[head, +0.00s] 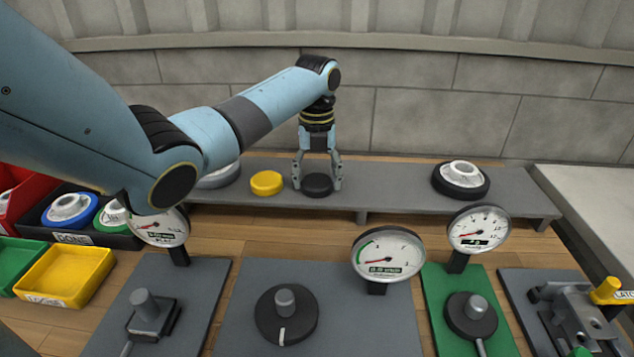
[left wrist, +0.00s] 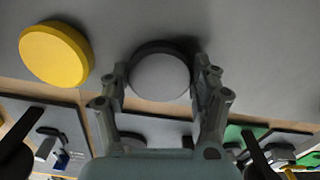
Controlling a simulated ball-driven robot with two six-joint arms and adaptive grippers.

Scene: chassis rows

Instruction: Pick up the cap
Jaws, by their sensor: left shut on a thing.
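A round black cap (head: 317,184) is at the grey shelf, between the fingers of my left gripper (head: 317,180). In the left wrist view the cap (left wrist: 159,77) shows a grey face and dark rim, with a finger at each side. The left gripper (left wrist: 162,88) is shut on this cap, pointing down from above. I cannot tell whether the cap still touches the shelf. A yellow cap (head: 266,183) lies just left of it on the shelf and also shows in the left wrist view (left wrist: 55,53). My right gripper is not in view.
The grey shelf (head: 400,186) is bare up to a white part on a black disc (head: 461,180). Dial gauges (head: 388,254) stand in front. A yellow tray (head: 65,277) and a red bin (head: 22,192) are at left. A wall rises behind.

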